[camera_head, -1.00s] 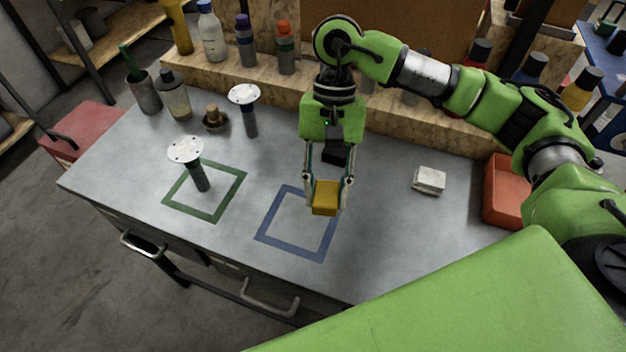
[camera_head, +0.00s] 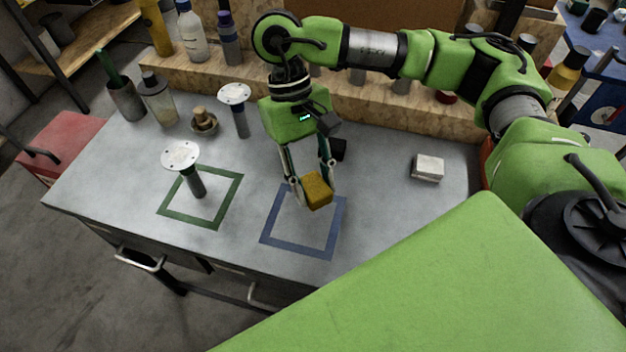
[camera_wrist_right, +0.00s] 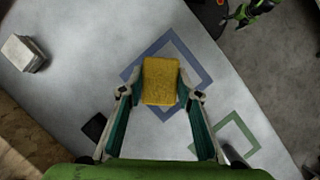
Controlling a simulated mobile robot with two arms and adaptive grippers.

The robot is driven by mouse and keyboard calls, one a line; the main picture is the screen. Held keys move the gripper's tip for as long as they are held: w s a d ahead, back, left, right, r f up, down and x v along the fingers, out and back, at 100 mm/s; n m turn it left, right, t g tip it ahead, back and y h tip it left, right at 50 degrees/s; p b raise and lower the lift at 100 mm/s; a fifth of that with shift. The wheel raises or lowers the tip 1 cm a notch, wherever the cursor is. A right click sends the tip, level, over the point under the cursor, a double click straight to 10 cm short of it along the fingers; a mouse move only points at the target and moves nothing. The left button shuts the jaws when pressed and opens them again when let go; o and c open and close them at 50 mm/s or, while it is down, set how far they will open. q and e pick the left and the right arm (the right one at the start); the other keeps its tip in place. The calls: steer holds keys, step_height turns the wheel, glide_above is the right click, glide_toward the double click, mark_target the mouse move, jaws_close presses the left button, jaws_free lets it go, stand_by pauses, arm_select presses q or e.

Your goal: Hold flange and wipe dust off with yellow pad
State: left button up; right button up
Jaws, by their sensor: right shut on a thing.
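A flange with a pale, speckled disc (camera_head: 180,156) on a dark stem stands inside the green square outline, disc up. A second flange (camera_head: 234,94) stands farther back. My right gripper (camera_head: 317,190) is shut on the yellow pad (camera_head: 319,192) and holds it over the blue square outline, to the right of the near flange and apart from it. In the right wrist view, the pad (camera_wrist_right: 160,81) sits between both fingertips. A green and black part, perhaps my left gripper (camera_wrist_right: 243,14), shows small at the top right there; its jaws are unclear.
The blue outline (camera_head: 334,230) and green outline (camera_head: 227,198) mark the grey table. A white block (camera_head: 428,168) lies right. A small brush-like item (camera_head: 203,121), a jar (camera_head: 158,99) and a cup (camera_head: 126,101) stand at the back left. Bottles line the wooden ledge.

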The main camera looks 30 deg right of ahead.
steer(key=shift+w+a+r, duration=0.1)
steer(key=shift+w, duration=0.05)
arm_select(q)
steer(key=shift+a, duration=0.2)
arm_select(e)
steer(key=w+a+r+m+t+y, duration=0.2)
steer(key=w+a+r+m, duration=0.4)
steer(key=w+a+m, duration=0.2)
steer(key=w+a+r+m+t+y, duration=0.2)
steer(key=w+a+r+m, duration=0.4)
steer(key=w+a+m, duration=0.3)
steer(key=shift+w+a+r+m+t+y, duration=0.25)
steer(key=shift+a+m, duration=0.25)
steer(key=shift+a, duration=0.25)
